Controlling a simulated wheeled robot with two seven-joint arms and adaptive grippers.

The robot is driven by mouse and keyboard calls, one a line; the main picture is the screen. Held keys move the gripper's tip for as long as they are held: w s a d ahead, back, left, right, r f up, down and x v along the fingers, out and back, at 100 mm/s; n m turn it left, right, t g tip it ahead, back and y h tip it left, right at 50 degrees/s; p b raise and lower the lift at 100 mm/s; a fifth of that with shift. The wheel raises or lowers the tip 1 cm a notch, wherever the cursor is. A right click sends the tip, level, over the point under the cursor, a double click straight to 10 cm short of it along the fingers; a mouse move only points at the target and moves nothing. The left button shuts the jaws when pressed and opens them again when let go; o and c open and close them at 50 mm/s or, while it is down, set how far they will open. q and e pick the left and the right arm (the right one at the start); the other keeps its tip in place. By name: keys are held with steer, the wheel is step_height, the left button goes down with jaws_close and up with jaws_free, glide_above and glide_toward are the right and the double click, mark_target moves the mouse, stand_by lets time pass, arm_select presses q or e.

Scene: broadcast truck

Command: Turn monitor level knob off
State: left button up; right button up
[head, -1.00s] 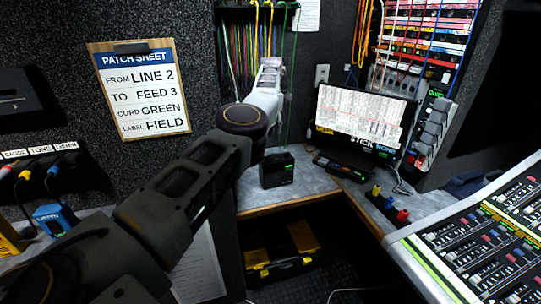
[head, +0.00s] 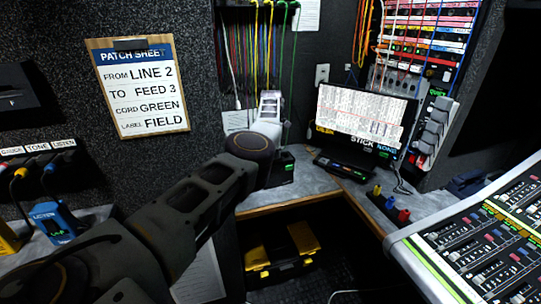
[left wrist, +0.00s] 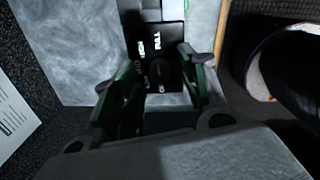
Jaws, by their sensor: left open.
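A small black box (head: 281,170) stands on the grey desk by the inner corner, its left part hidden behind my left arm. In the left wrist view its black face (left wrist: 156,45) shows white letters, "FULL" and "HIGH" among them, and a dark round knob (left wrist: 160,72). The knob's exact setting is too dark to tell. My left gripper (head: 270,98) is over the desk near the box. In the left wrist view its open fingers (left wrist: 155,85) appear on either side of the knob, with nothing held. Contact cannot be told. My right gripper is not in view.
A lit monitor (head: 360,115) stands to the right, near a small stand of coloured plugs (head: 389,203). A mixing console (head: 480,240) fills the lower right. Coloured cords hang behind the arm. A black and yellow toolbox (head: 283,255) sits under the desk.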

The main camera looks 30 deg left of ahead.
arm_select(q)
steer(key=shift+f, duration=0.6)
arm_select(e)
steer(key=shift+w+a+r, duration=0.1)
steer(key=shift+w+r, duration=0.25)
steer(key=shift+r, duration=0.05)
arm_select(q)
jaws_close()
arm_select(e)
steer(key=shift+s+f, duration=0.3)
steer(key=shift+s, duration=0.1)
